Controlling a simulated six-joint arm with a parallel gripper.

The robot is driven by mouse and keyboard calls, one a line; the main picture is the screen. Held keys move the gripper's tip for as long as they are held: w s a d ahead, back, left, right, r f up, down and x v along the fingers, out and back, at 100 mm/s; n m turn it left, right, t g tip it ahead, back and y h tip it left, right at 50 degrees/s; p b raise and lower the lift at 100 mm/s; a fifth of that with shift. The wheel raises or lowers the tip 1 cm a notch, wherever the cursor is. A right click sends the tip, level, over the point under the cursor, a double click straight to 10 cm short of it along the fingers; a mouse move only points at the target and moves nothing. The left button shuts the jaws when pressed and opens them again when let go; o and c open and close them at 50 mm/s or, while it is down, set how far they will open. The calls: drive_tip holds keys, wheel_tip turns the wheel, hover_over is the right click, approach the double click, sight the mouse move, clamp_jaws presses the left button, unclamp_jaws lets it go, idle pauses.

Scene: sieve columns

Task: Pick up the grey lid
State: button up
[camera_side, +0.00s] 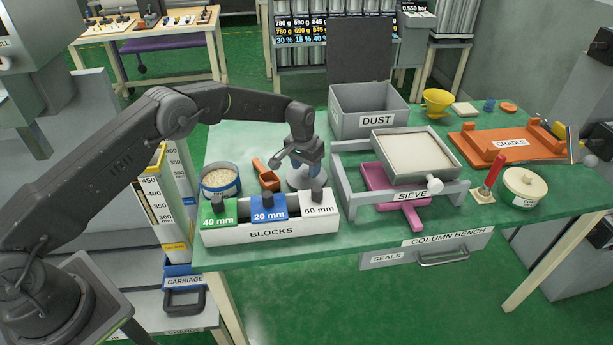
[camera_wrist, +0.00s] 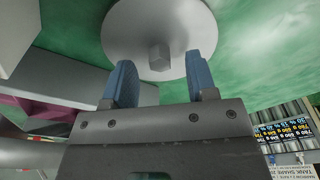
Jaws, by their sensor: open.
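The grey lid (camera_wrist: 158,22) is a round, flat disc with a small faceted knob (camera_wrist: 159,56) at its centre. In the side view the lid (camera_side: 298,180) lies on the green bench behind the blocks rack, partly hidden by my gripper (camera_side: 314,168). In the wrist view the two blue fingers of my gripper (camera_wrist: 162,75) are apart, one on each side of the knob in the picture. Nothing is held between them. I cannot tell how far the fingertips are from the knob.
The BLOCKS rack (camera_side: 271,232) stands in front of the lid. The SIEVE frame (camera_side: 352,203) is close on the right. An orange-brown scoop (camera_side: 268,178) and a tub of pale grains (camera_side: 220,182) are on the left. The bench behind the lid is clear.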

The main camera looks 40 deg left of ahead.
drive_tip(key=shift+w+f, duration=0.1)
drive_tip(key=shift+f, duration=0.5)
clamp_jaws()
